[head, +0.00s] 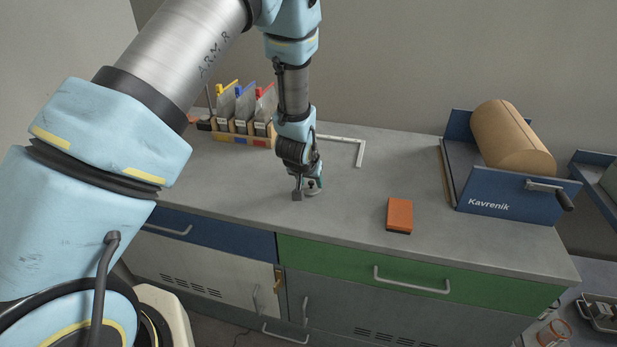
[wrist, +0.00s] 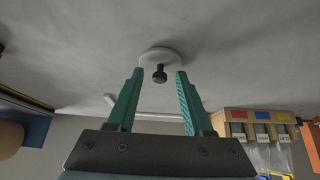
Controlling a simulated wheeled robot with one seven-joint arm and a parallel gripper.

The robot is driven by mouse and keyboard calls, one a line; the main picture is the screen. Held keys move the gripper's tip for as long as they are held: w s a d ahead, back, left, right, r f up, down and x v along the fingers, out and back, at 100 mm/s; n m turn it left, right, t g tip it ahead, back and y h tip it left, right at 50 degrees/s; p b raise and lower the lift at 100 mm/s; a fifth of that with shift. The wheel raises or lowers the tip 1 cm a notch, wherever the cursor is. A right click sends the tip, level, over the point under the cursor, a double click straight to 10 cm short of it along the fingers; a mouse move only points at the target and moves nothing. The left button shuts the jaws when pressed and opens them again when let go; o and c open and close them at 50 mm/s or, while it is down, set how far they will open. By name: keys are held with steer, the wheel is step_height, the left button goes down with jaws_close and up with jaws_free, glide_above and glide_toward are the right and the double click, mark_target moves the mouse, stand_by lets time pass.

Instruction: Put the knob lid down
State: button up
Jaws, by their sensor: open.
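The knob lid is a pale round disc with a dark knob; it lies flat on the grey bench top (head: 345,205). In the wrist view the lid (wrist: 150,54) is just beyond my fingertips, its knob in line with the gap between them. In the head view only part of the lid (head: 312,192) shows below my gripper (head: 307,190), which hides the rest. My gripper also shows in the wrist view (wrist: 160,73), with its two teal fingers apart and not touching the knob.
An orange block (head: 399,215) lies to the right of my gripper. A blue Kavrenik roll holder (head: 510,195) with a brown roll stands farther right.

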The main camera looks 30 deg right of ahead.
steer(key=b+v, duration=0.3)
steer(key=v, duration=0.9)
